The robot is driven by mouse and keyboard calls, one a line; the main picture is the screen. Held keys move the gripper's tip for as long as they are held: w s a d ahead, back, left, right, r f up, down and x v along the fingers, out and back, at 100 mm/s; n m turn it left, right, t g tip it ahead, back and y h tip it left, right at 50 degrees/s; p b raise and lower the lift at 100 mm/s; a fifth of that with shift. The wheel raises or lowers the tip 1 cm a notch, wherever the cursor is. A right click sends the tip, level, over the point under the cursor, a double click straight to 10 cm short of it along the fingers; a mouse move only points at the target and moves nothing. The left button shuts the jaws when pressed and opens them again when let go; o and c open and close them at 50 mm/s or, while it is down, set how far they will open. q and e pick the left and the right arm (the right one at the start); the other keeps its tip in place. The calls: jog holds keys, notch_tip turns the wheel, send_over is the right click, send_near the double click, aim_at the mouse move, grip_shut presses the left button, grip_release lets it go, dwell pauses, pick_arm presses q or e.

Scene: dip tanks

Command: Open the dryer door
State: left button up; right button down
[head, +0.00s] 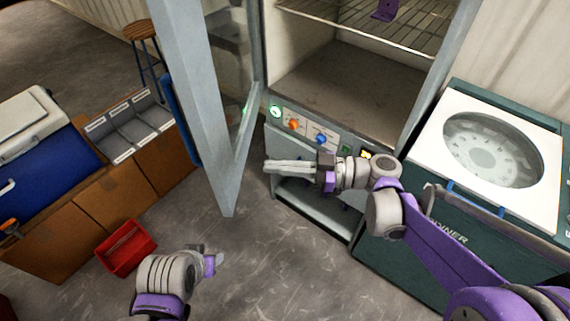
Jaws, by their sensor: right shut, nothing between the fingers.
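The dryer (273,62) is a grey cabinet with wire shelves and a control panel below its opening. Its glass-paned door (223,165) stands swung open toward the left, and the interior shows. A purple object (385,9) rests on the upper wire shelf. My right gripper (268,166) is shut and empty, in front of the panel below the opening, to the right of the door's lower corner and apart from it. My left gripper (217,259) is low in the view above the floor, away from the dryer; its fingers are too unclear to tell their state.
A green machine with a round glass lid (493,150) stands right of the dryer. At left, a wooden cabinet (100,205) carries a blue-and-white cooler (40,150) and a grey divided tray (130,127). A red bin (126,248) sits on the floor; a stool (140,30) stands behind.

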aim_at(221, 162)
pick_arm(q)
jog(key=shift+w+r+p, duration=0.25)
jog(key=shift+r+p, duration=0.15)
jog(key=shift+r, duration=0.25)
pick_arm(e)
jog(key=a, duration=0.6)
jog(key=w+a, duration=0.1)
jog(key=a, duration=0.2)
jog(key=shift+w+a, duration=0.1)
jog(key=shift+a, duration=0.05)
